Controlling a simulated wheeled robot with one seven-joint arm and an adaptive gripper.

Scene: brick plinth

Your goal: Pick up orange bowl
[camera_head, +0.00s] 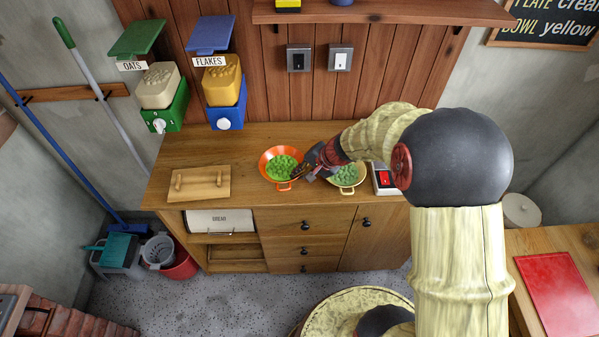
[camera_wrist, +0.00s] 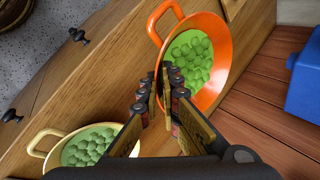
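The orange bowl (camera_head: 264,161) holds green round pieces and is on or just above the wooden counter, left of my gripper (camera_head: 312,170); I cannot tell whether it touches the wood. It has a loop handle at its front. In the wrist view the orange bowl (camera_wrist: 224,79) appears upper right of centre. My gripper (camera_wrist: 162,88) has its fingertips close together, one on each side of the bowl's near rim, shut on that thin wall. The fingers hide part of the rim.
A yellow bowl (camera_head: 357,183) with green pieces stands close to the right, partly behind my gripper. A scale (camera_head: 384,179) with a red display is further right. A wooden board (camera_head: 199,184) lies left. The blue flakes dispenser (camera_head: 228,111) and green oats dispenser (camera_head: 170,112) stand behind.

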